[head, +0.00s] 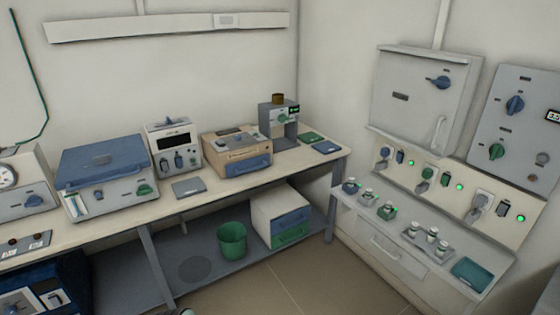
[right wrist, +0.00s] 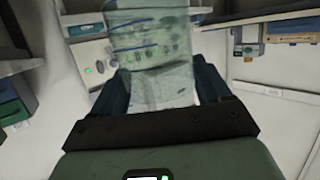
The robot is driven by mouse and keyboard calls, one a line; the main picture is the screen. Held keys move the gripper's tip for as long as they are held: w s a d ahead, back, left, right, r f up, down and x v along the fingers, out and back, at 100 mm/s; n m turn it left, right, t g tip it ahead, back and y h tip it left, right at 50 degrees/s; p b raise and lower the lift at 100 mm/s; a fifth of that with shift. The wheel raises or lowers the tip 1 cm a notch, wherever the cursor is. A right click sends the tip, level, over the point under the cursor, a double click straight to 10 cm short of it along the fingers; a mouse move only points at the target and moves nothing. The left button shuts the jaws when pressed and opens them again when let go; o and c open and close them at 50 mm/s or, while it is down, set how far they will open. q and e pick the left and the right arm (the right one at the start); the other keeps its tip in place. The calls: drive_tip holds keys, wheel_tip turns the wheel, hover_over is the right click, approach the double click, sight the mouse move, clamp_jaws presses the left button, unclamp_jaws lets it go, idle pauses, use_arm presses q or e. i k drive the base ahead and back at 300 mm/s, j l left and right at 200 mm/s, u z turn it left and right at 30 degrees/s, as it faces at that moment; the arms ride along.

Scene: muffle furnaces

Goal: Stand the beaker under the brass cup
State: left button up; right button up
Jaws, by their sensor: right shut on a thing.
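The space under the machine's head appears empty. In the right wrist view a clear, slightly greenish beaker (right wrist: 150,45) with blue bands is between the two dark fingers of my right gripper (right wrist: 160,84), which is shut on it. Other things show through its wall. The beaker is not seen in the head view. My left gripper is not in view.
The bench (head: 190,200) also holds a tan box with a blue drawer (head: 240,155), a white meter (head: 173,148) and a blue-lidded unit (head: 103,180). Green and blue pads (head: 326,146) lie right of the machine. A green bin (head: 232,240) stands below. Open floor lies in front.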

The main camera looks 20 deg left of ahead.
sight(282, 145)
drive_tip(key=u, duration=1.5)
drive_tip(key=i+l+u, duration=0.1)
drive_tip(key=l, duration=0.25)
drive_tip(key=i+l+u, duration=0.15)
drive_tip(key=i+l, duration=0.35)
drive_tip(key=l, duration=0.2)
drive_tip(key=i+l, duration=0.2)
drive_tip(key=l, duration=0.15)
drive_tip(key=i+l, duration=0.2)
drive_tip(key=l, duration=0.2)
drive_tip(key=i+l, duration=0.2)
drive_tip(key=l, duration=0.15)
drive_tip(key=i+l, duration=0.2)
drive_tip(key=l, duration=0.2)
drive_tip(key=i+l, duration=0.2)
drive_tip(key=l, duration=0.15)
drive_tip(key=i+l, duration=0.15)
drive_tip(key=i, duration=0.4)
drive_tip(key=i+l, duration=0.1)
drive_tip(key=i, duration=0.4)
